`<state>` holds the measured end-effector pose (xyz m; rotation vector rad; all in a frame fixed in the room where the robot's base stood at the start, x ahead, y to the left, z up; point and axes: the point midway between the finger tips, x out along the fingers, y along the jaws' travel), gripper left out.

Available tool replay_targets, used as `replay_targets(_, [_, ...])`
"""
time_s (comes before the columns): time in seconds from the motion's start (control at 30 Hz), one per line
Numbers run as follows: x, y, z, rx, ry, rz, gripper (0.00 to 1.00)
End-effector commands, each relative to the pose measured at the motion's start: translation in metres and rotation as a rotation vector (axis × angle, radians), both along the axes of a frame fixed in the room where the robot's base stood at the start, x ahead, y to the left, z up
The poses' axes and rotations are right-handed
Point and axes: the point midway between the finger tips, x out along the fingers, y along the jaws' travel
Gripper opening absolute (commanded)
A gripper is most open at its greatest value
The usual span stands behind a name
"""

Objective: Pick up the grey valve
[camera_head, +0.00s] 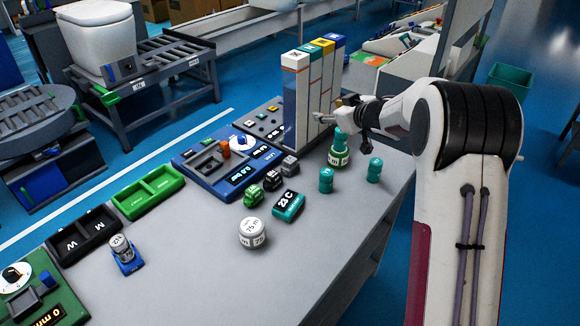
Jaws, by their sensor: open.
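A small dark-grey, blocky piece (290,165), which looks like the grey valve, stands on the grey table (190,265). My gripper (330,110) is open and appears empty. It is above the table, behind and to the right of the grey piece in the picture, clearly apart from it. The gripper's fingers are small and show in front of the tall coloured binders.
Tall binders (302,105) stand close to my gripper. Teal bottles (326,180), a teal labelled box (288,206) and a white round weight (253,233) surround the row. A blue test device (205,182) lies left of it. The table's front middle is clear.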

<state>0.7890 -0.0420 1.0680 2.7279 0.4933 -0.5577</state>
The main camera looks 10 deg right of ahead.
Motion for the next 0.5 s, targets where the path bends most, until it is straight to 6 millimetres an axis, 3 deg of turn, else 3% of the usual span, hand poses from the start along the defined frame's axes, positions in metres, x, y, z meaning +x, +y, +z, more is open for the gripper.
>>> replay_targets(0.23, [0.011, 0.016, -0.061, 0.050, 0.044, 0.130, 0.47])
replay_targets(0.5, [0.005, 0.033, -0.127, 0.118, 0.113, 0.273, 0.47])
